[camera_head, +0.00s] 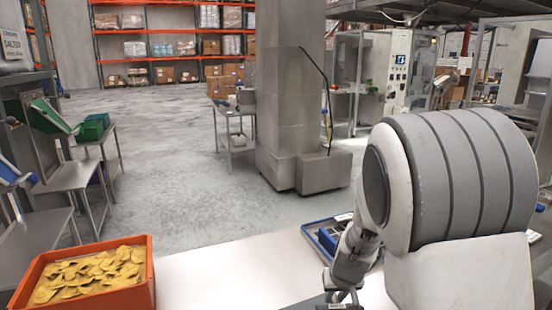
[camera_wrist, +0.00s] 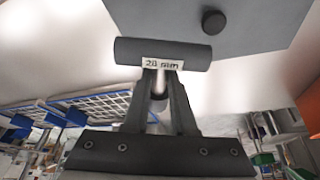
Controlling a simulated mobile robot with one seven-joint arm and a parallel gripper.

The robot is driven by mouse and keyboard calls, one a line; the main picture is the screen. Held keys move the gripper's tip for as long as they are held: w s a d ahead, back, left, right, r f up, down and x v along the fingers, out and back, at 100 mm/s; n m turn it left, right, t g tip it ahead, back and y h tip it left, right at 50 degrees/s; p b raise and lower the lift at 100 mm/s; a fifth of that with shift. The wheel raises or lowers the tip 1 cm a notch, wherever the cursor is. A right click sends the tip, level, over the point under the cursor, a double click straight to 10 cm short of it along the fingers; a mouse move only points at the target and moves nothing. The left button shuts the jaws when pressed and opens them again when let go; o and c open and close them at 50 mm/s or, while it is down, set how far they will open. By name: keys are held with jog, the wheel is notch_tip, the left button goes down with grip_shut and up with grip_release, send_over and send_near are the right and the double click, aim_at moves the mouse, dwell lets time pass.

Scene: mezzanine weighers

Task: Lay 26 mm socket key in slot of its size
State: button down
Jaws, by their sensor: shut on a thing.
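My gripper (camera_wrist: 161,82) is shut on a dark bar-shaped handle with a pale shaft, the socket key (camera_wrist: 190,52). A white label on it ends in "mm"; its number looks like 20 or 26, too blurred to be sure. A flat grey plate (camera_wrist: 150,15) with a round black knob fills the top of the wrist view, beyond the key. I cannot tell any slots on it. In the head view my gripper (camera_head: 345,299) is low at the bottom edge, mostly cut off, above the white table.
An orange bin (camera_head: 150,275) of yellow chips stands at the left of the white table (camera_head: 235,275). A blue-rimmed tray (camera_head: 308,228) lies beyond my arm, partly hidden by it; a blue-edged grid also shows in the wrist view. The table between bin and arm is clear.

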jog(key=shift+s+a+f, duration=0.1)
jog(key=shift+s, duration=0.25)
jog(key=s+f, duration=0.4)
jog(key=f, duration=0.1)
jog(key=shift+s+f, duration=0.1)
jog(key=shift+s, duration=0.1)
